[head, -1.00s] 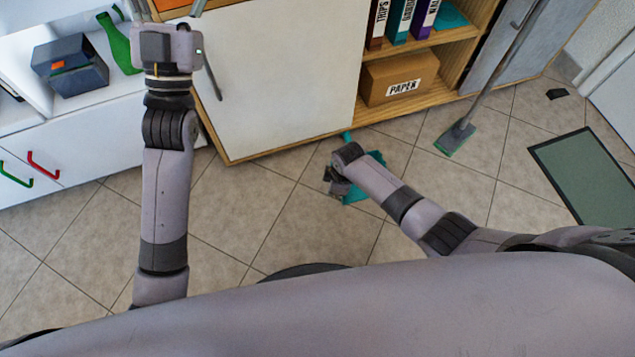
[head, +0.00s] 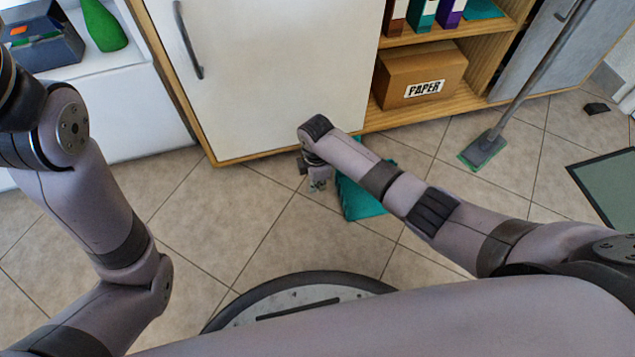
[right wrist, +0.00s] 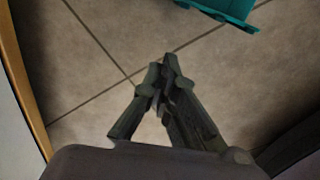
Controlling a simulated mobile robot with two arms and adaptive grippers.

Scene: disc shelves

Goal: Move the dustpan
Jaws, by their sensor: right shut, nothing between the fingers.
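The teal dustpan (head: 358,202) lies on the tiled floor in front of the shelf, partly hidden behind my right forearm in the head view. Its edge also shows at the top of the right wrist view (right wrist: 228,10). My right gripper (head: 318,186) points down over the floor, just left of the dustpan and apart from it. In the right wrist view its fingertips (right wrist: 165,72) meet with nothing between them. My left arm comes in at the left of the head view, but its gripper is out of the picture.
A white cabinet door (head: 270,80) with wooden edging stands close beyond my right gripper. A cardboard PAPER box (head: 405,75) sits on the low shelf. A floor mat (head: 610,185) lies far right. Open floor lies left of the gripper.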

